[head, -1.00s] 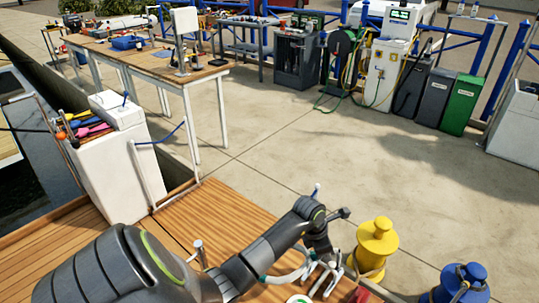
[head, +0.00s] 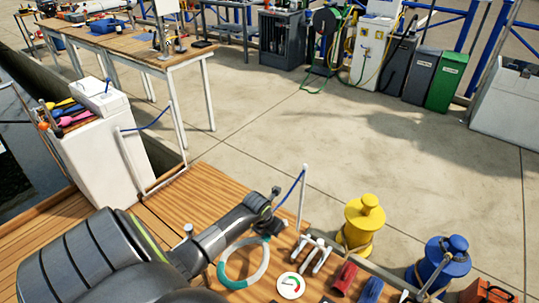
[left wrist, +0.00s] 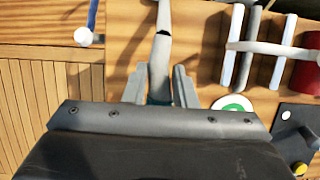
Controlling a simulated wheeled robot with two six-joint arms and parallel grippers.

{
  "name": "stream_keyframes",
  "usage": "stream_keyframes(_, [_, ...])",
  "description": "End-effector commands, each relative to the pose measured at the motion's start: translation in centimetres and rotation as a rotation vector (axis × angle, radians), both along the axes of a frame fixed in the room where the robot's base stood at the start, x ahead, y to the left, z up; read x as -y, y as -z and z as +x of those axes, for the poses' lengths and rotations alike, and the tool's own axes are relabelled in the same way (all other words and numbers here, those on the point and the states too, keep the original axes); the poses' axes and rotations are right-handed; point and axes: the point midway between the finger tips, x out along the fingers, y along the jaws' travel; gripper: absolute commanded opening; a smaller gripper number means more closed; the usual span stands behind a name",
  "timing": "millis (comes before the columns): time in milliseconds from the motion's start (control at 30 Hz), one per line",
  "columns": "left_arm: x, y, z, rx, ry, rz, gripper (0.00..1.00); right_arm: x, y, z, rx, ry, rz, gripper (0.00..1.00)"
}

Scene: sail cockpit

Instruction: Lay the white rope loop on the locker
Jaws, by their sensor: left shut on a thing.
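The white rope loop (head: 224,262) is a pale ring with a teal section, above or against the planked wood surface at the lower middle of the head view. My left gripper (head: 268,226) is shut on the loop's upper edge. In the left wrist view the gripper (left wrist: 158,88) has teal between its jaws, and a pale length of the loop (left wrist: 160,60) with a dark mark runs away from it. I cannot tell whether the loop touches the wood. A planked wood surface (head: 190,207) lies beside and beyond it; which part is the locker is unclear. My right gripper is not in view.
A round gauge (head: 291,285), white cleat-like fittings (head: 315,255) and a red roll (head: 343,278) lie right of the loop. A yellow bollard (head: 364,225) and a blue one (head: 446,265) stand farther right. A white cabinet (head: 100,160) stands left. Planks left are clear.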

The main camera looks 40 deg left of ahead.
Motion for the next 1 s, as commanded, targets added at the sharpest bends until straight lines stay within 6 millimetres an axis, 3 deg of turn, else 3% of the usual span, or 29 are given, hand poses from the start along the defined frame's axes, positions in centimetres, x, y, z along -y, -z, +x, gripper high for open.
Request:
stream_keyframes(33, [0.0,1.4,0.0,0.0,0.001,0.0,0.0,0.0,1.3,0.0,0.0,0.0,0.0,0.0])
stream_keyframes(267, [0.0,2.4,0.0,0.0,0.001,0.0,0.0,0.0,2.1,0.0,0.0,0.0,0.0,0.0])
stream_keyframes(533, [0.1,5.5,0.0,0.0,0.002,0.0,0.0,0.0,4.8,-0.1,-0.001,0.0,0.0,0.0])
stream_keyframes(1000, [0.1,6.1,0.0,0.0,0.002,0.0,0.0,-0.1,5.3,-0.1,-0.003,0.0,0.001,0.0])
